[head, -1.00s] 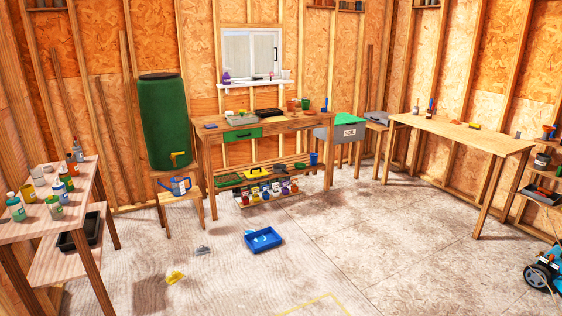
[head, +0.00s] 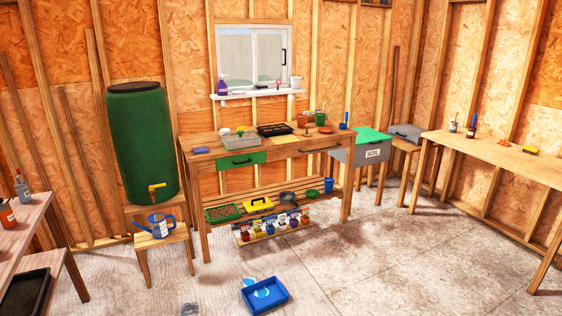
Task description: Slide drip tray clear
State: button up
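A blue tray (head: 265,296) lies on the concrete floor at the lower middle of the head view, in front of the workbench. It looks like the drip tray, though I cannot be sure. A pale and light-blue item (head: 262,292) shows inside it, and a whitish patch lies at its back left edge.
A wooden workbench (head: 207,226) stands behind the tray, its lower shelf holding pots and trays. A stool (head: 176,240) with a blue watering can (head: 161,226) stands left, below a green barrel (head: 142,140). The floor right of the tray is clear.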

aim_at(277, 295)
jog(key=i+l+u, duration=0.1)
jog(key=i+u, duration=0.35)
jog(key=i+l+u, duration=0.25)
jog(key=i+u, duration=0.15)
jog(key=i+l+u, duration=0.65)
jog(key=u, duration=0.25)
jog(key=i+l+u, duration=0.15)
jog(key=l+u, duration=0.7)
jog(key=i+l+u, duration=0.1)
jog(key=l+u, duration=0.45)
jog(key=l, duration=0.4)
jog(key=k+l+u, duration=0.2)
jog(key=l, duration=0.3)
jog(key=i+l, duration=0.05)
jog(key=i, duration=0.05)
